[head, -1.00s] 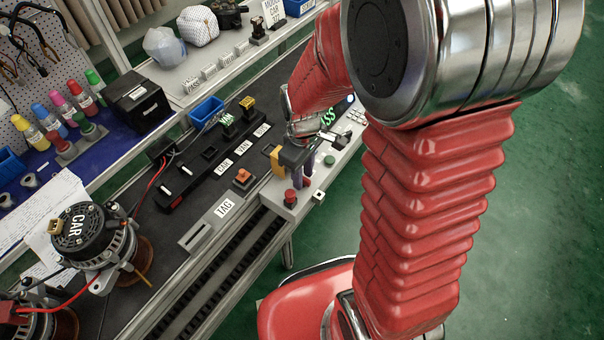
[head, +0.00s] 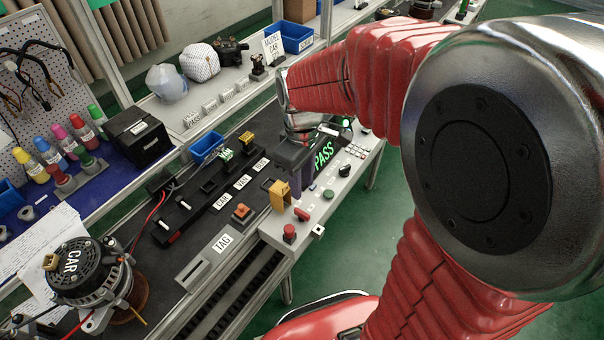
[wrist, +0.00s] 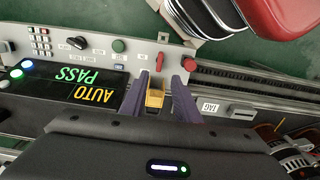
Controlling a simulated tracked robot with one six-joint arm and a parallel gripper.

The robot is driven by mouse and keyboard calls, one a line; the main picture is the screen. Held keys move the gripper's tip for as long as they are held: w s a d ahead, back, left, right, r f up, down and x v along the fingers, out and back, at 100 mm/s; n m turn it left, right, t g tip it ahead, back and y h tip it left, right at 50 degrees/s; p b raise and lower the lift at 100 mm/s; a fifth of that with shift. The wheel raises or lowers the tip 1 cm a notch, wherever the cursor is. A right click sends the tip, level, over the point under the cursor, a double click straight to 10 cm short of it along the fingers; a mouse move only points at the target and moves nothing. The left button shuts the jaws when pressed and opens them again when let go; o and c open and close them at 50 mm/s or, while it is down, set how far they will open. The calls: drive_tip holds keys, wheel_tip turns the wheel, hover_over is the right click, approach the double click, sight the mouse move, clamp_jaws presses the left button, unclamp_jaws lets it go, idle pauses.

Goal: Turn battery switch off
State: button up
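A red lever switch (head: 302,214), which I take as the battery switch, is on the grey control panel (head: 345,190) beside a red mushroom button (head: 290,232). In the wrist view the lever (wrist: 160,62) shows just beyond my fingertips, left of the mushroom button (wrist: 189,64). Its label is too small to read. My gripper (wrist: 160,80) is open, with two purple fingers apart. A yellow block (wrist: 155,98) shows in the gap between them, with no visible grip on it. In the head view my gripper (head: 302,184) hangs behind the lever, not touching it.
A green button (head: 328,194), a black knob (wrist: 76,43) and a keypad share the panel. The display (wrist: 85,85) reads PASS and AUTO.

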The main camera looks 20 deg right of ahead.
wheel_tip(320, 180, up, 2)
drive_tip(key=shift+r, duration=0.2)
idle(0.6)
drive_tip(key=s+r+m+t, duration=0.5)
drive_tip(key=s+r+m, duration=0.2)
drive_tip(key=s+r, duration=0.2)
drive_tip(key=shift+s+r+t, duration=0.2)
drive_tip(key=shift+s+t, duration=0.1)
drive_tip(key=shift+s, duration=0.8)
drive_tip(key=shift+a, duration=0.1)
idle(2.2)
